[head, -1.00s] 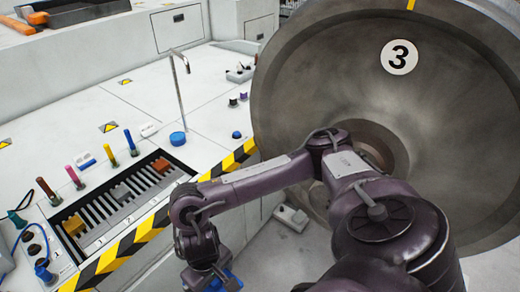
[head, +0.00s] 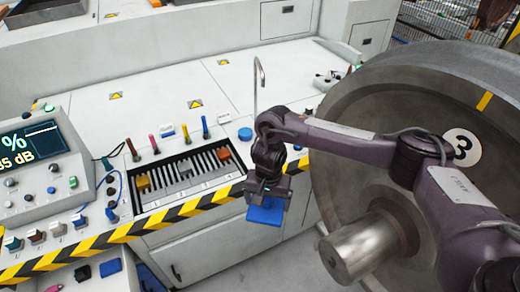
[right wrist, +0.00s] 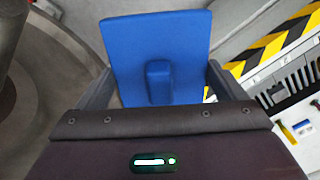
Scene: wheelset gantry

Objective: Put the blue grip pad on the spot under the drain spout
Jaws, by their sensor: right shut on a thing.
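The blue grip pad (head: 264,214) hangs below my right gripper (head: 268,192), in front of the striped console edge. In the right wrist view the flat blue pad (right wrist: 155,35) has a raised block, and the gripper (right wrist: 160,82) is shut on it, one finger at each side. The drain spout (head: 257,85) is a thin upright pipe with a bent top, rising from the white console behind my right arm. The arm hides its lower end, and I cannot make out the spot under it. My left gripper is not in view.
A slotted rack (head: 185,178) with several upright coloured handles is further left. A black-yellow striped edge (head: 150,222) runs along the front. A large wheel (head: 430,120) with a protruding axle (head: 360,250) stands right.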

